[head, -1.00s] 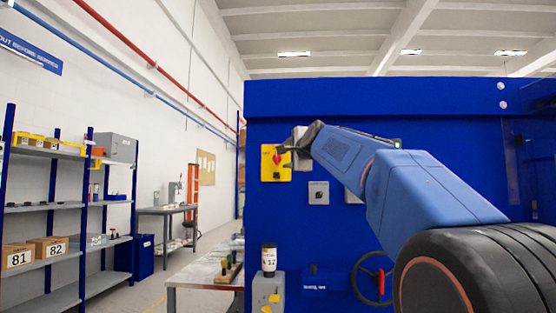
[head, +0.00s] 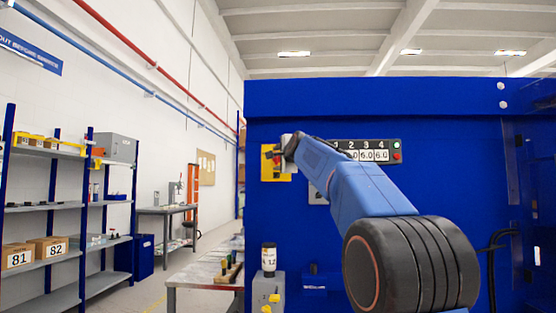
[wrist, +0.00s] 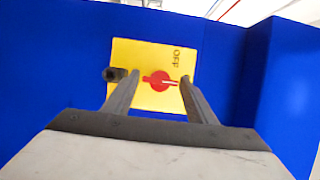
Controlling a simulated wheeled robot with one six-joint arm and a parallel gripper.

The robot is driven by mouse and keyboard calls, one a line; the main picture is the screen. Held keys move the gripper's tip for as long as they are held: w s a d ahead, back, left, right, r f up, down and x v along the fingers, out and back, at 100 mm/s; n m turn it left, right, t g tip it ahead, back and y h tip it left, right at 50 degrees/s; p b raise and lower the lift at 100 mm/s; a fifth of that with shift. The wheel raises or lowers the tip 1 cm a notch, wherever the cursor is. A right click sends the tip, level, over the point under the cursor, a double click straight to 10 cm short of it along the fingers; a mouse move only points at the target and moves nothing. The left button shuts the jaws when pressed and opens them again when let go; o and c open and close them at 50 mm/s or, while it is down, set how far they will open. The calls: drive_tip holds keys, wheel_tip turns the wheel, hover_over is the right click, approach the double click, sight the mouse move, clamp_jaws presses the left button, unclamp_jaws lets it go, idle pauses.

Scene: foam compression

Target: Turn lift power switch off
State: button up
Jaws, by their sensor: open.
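The yellow switch plate (head: 284,176) is on the blue panel, and it fills the middle of the wrist view (wrist: 150,52). The red rotary switch (wrist: 157,82) sits on it with a pale mark pointing right in the wrist view. The word OFF is printed near the plate's upper right there. My gripper (wrist: 159,78) is open, with one finger on each side of the red switch; I cannot tell whether they touch it. In the head view, my gripper (head: 284,152) partly covers the plate and switch.
A dark knob-like part (wrist: 115,74) is at the plate's left edge, close to a finger. The blue panel (head: 440,200) also carries a numbered display (head: 372,152) right of the switch. A workbench (head: 200,275) and shelves (head: 60,207) stand to the left.

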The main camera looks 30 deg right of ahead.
drive_tip(key=c, duration=0.8)
drive_tip(key=shift+n, duration=0.3)
drive_tip(key=n+g, duration=0.1)
drive_tip(key=n, duration=0.1)
drive_tip(key=n+g, duration=0.1)
drive_tip(key=n, duration=0.2)
drive_tip(key=shift+w+a+r+g, duration=0.1)
drive_tip(key=shift+r+g, duration=0.1)
drive_tip(key=shift+g, duration=0.2)
drive_tip(key=n+g, duration=0.1)
drive_tip(key=n, duration=0.1)
drive_tip(key=n+g+h, duration=0.1)
drive_tip(key=n, duration=0.1)
drive_tip(key=shift+w+a+r+h, duration=0.1)
drive_tip(key=shift+a+h, duration=0.05)
drive_tip(key=shift+h, duration=0.15)
drive_tip(key=n+h, duration=0.1)
drive_tip(key=n, duration=0.1)
drive_tip(key=n+g+h, duration=0.1)
drive_tip(key=shift+a+n+g, duration=0.1)
drive_tip(key=shift+n+g, duration=0.2)
drive_tip(key=shift+n, duration=0.1)
